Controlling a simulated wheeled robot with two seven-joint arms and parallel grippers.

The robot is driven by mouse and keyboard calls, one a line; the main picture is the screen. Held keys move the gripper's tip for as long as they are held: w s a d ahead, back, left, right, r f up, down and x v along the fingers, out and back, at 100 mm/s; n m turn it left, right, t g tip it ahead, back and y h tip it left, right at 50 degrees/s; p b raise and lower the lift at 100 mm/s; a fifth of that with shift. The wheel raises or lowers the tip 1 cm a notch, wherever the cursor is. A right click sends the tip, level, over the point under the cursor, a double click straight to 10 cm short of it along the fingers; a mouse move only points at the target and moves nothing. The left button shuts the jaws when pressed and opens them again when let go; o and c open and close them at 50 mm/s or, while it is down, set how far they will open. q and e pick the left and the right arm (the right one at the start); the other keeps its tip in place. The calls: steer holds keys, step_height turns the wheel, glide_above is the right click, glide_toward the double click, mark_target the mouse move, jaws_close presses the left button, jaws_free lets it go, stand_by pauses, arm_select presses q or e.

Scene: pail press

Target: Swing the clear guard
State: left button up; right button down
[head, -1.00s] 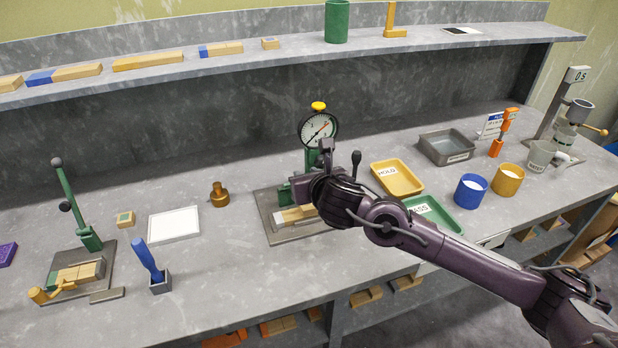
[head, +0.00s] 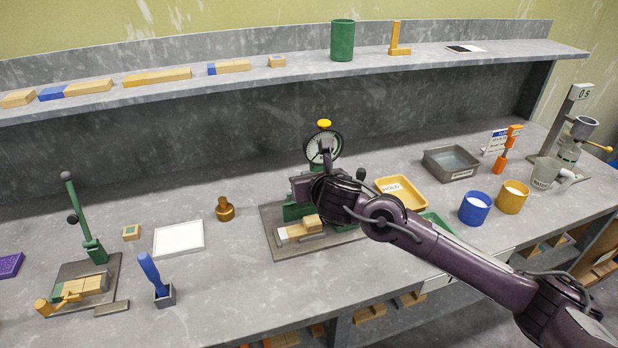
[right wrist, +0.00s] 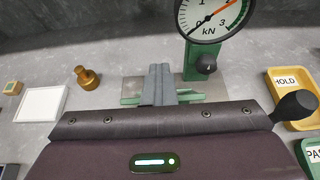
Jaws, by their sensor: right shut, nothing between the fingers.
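The green press with a dial gauge (head: 323,146) and yellow top knob (head: 323,124) stands mid-bench on a grey base plate (head: 275,238). Wooden blocks (head: 312,222) lie on its base. I cannot make out a clear guard; my right gripper and wrist hide much of the press. My right gripper (right wrist: 158,75) is shut and empty, in front of the press column and below the gauge (right wrist: 212,18). A black ball knob (right wrist: 206,63) is just right of the fingers; whether they touch anything is unclear. A black lever knob (right wrist: 295,103) shows farther right. My left gripper is out of view.
A brass weight (head: 225,209) and a white plate (head: 178,238) lie left of the press. A yellow HOLD tray (head: 410,190) and a green tray (head: 437,222) are close on the right, partly behind my arm. A second green-levered press (head: 92,245) stands far left.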

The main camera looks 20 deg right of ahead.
steer(key=shift+w+r, duration=0.35)
steer(key=shift+w, duration=0.5)
steer(key=shift+w+r, duration=0.3)
steer(key=shift+w, duration=0.55)
steer(key=c, duration=1.7)
jaws_free()
steer(key=shift+s, duration=0.15)
